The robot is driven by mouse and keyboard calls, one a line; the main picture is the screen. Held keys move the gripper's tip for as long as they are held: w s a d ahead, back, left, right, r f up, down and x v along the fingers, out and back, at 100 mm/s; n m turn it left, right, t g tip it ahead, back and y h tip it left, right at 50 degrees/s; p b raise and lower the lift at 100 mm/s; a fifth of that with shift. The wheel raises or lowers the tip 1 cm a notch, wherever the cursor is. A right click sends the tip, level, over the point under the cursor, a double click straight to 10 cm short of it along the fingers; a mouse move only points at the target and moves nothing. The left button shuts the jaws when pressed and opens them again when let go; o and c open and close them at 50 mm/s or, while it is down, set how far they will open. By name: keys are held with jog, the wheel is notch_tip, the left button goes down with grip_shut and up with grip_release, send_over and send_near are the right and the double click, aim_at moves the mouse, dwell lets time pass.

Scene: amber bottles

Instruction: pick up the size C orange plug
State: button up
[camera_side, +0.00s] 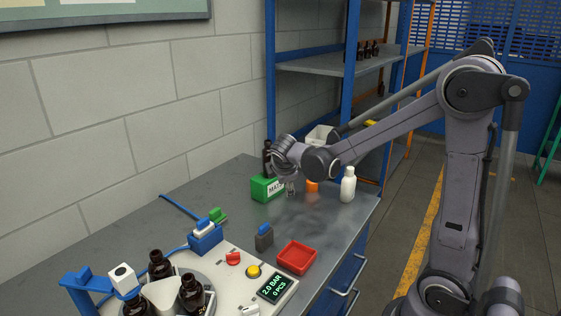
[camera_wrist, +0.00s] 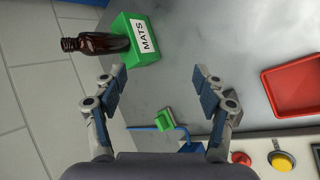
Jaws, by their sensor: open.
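A small orange object (camera_side: 312,185), which may be the orange plug, is on the grey bench in the side view, between my gripper and a white bottle. It is partly covered by my wrist, and no size letter is readable on it. It does not show in the wrist view. My gripper (camera_side: 290,188) points down over the bench, just left of the orange object and beside the green MATS box. In the wrist view my gripper (camera_wrist: 160,87) is open, with its blue-padded fingers wide apart and only bare bench between the tips.
The green MATS box (camera_side: 267,188) stands close to my gripper, with an amber bottle (camera_wrist: 97,44) by it. The white bottle (camera_side: 348,184) stands near the bench's right edge. A red tray (camera_side: 297,258), grey block (camera_side: 264,240) and control panel with bottles (camera_side: 232,290) are nearer the camera.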

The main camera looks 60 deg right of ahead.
jog(key=w+d+f+n+g+h, duration=0.1)
jog(key=w+d+f+n+h, duration=0.3)
jog(key=d, duration=0.5)
jog(key=n+g+h, duration=0.2)
jog(key=n, duration=0.2)
send_near(310, 183)
jog(key=shift+d+r, duration=0.1)
jog(key=shift+d, duration=0.35)
jog(key=shift+d+f+n, duration=0.3)
jog(key=shift+d+f, duration=0.05)
jog(key=x, duration=0.5)
jog(key=shift+s+d+f, duration=0.1)
jog(key=shift+d, duration=0.2)
jog(key=shift+f+x, duration=0.2)
jog(key=shift+x, duration=2.4)
jog(key=shift+a, duration=0.15)
jog(key=c, duration=1.3)
